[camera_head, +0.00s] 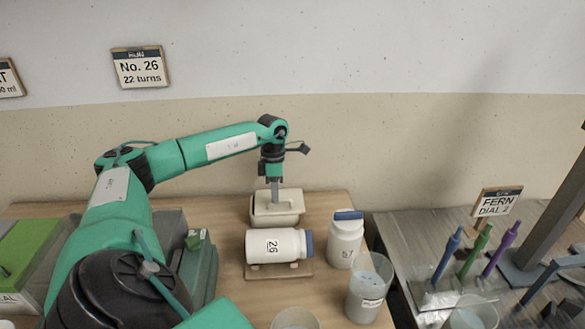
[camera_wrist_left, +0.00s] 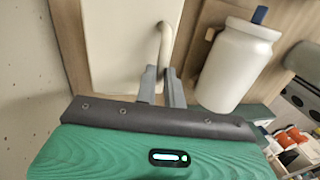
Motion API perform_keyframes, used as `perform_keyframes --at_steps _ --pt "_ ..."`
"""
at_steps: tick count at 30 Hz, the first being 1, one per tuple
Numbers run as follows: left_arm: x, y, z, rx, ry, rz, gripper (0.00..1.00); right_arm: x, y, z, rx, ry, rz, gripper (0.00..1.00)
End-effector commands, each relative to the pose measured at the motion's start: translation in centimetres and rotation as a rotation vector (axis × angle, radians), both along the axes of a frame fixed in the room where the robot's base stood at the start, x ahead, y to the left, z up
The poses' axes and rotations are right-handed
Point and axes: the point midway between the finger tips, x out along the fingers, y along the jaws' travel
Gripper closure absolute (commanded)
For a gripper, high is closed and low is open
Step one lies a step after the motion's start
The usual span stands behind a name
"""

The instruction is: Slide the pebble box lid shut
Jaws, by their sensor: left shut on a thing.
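The cream pebble box (camera_head: 276,216) stands at the back of the wooden table, near the wall. Its pale lid (camera_head: 291,200) lies on top; how far it covers the box is hard to tell. My left gripper (camera_head: 274,192) points down from above and is shut on the lid's handle. In the left wrist view the flat lid (camera_wrist_left: 115,45) fills the upper left, with its curved handle (camera_wrist_left: 166,42) at the grey fingers (camera_wrist_left: 161,72). No pebbles show. My right gripper is in neither view.
A white jar marked 26 (camera_head: 272,245) lies on its side on a stand just in front of the box. A blue-lidded white jar (camera_head: 345,240) and a clear cup (camera_head: 368,290) stand to the right. The wall (camera_head: 380,150) is close behind.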

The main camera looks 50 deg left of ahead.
Motion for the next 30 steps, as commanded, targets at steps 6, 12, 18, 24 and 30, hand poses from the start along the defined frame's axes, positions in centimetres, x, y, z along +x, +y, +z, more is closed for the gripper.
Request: perform_keyframes --at_steps 6,12,18,24,30 --pt "-1.1 0.8 0.0 0.001 0.0 -0.001 1.0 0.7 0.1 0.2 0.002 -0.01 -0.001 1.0" --pt "-1.0 0.8 0.1 0.001 -0.001 -0.001 1.0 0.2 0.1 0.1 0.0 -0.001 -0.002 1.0" --pt "-1.0 0.8 0.1 0.001 -0.001 -0.001 0.68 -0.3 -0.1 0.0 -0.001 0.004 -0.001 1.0" --pt "-1.0 0.8 0.1 0.0 0.0 -0.001 0.68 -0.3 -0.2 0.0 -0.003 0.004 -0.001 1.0" --pt "-0.8 1.0 1.1 0.0 -0.004 0.0 0.68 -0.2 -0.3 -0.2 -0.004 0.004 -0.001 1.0"
